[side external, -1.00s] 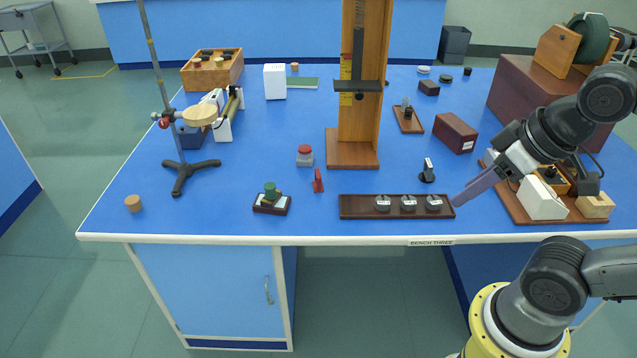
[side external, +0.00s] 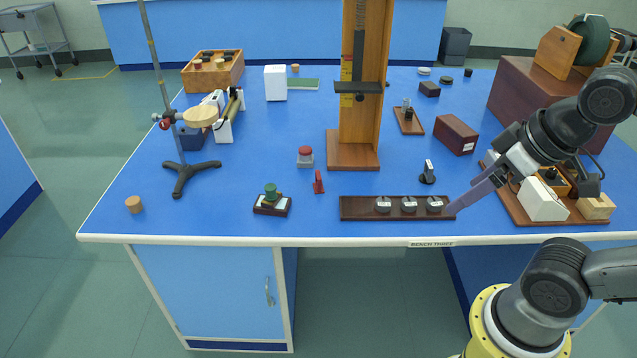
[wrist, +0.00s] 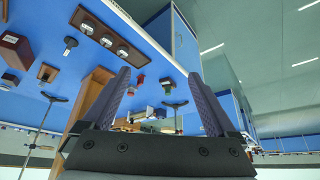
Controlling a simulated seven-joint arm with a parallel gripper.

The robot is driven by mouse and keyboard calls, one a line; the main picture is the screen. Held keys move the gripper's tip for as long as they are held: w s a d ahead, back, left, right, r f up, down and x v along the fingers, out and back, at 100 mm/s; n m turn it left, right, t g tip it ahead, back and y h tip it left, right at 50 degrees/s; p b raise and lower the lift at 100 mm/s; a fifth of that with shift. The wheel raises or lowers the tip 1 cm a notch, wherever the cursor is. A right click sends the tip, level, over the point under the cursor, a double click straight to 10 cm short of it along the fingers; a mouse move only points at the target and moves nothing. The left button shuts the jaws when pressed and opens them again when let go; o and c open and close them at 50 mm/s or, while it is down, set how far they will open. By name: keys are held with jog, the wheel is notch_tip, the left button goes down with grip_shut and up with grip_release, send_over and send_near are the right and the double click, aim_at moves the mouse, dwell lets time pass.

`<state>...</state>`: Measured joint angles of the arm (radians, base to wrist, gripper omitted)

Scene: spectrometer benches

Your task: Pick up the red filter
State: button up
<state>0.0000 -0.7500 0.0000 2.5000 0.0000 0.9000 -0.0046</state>
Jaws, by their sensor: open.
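The red filter (side external: 319,182) is a small thin red piece standing upright on the blue bench, left of the wooden stand's base front in the side external view. It also shows small in the wrist view (wrist: 141,79), between my fingers but well beyond them. My gripper (side external: 458,207) is at the right end of the dark rack, far right of the filter. Its two purple fingers (wrist: 158,75) are spread apart in the wrist view with nothing between their tips.
The dark rack (side external: 363,207) holds several round pieces near the front edge. A red-lidded jar (side external: 305,157) stands behind the filter. A green-knobbed item on a dark base (side external: 271,203) is to its left. The tall wooden stand (side external: 361,140) rises behind right.

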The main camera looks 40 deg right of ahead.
jog(key=w+r+n, duration=0.7)
jog(key=w+r, duration=0.5)
jog(key=n+g, duration=0.4)
jog(key=g, duration=0.2)
send_over(318, 175)
notch_tip(318, 175, down, 31)
jog(key=shift+w+d+r, duration=0.1)
jog(key=shift+w+r, duration=0.05)
jog(key=shift+f, duration=3.05)
jog(key=c, duration=1.4)
jog(key=shift+c, duration=0.2)
